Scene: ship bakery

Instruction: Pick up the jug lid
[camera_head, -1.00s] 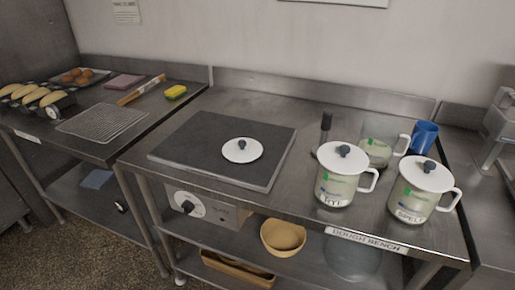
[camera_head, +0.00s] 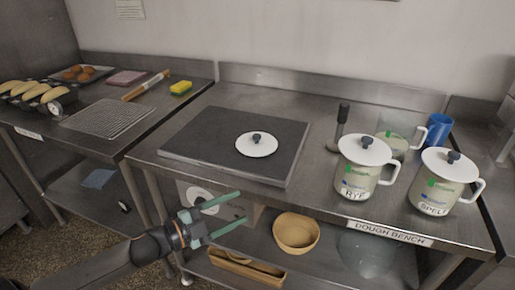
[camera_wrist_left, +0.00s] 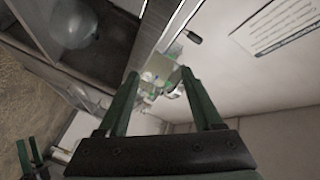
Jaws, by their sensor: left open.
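The loose white jug lid (camera_head: 257,145) with a dark knob lies flat on the dark slab (camera_head: 190,143) on the steel bench. The rye jug (camera_head: 358,181) and the spelt jug (camera_head: 436,193) stand at the right, each with a white lid on. An open glass jug (camera_head: 402,129) without a lid stands behind them. My left gripper (camera_head: 224,213) is open and empty, in front of the bench edge, below and left of the loose lid. Its green fingers also show apart in the left wrist view (camera_wrist_left: 165,95). My right gripper is not identifiable in the head view.
A blue cup (camera_head: 438,130) and a dark-handled tool (camera_head: 341,125) stand near the jugs. A tan bowl (camera_head: 296,233) sits on the lower shelf. A wire rack (camera_head: 108,117) and a yellow sponge (camera_head: 181,87) lie on the left table. The slab around the lid is clear.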

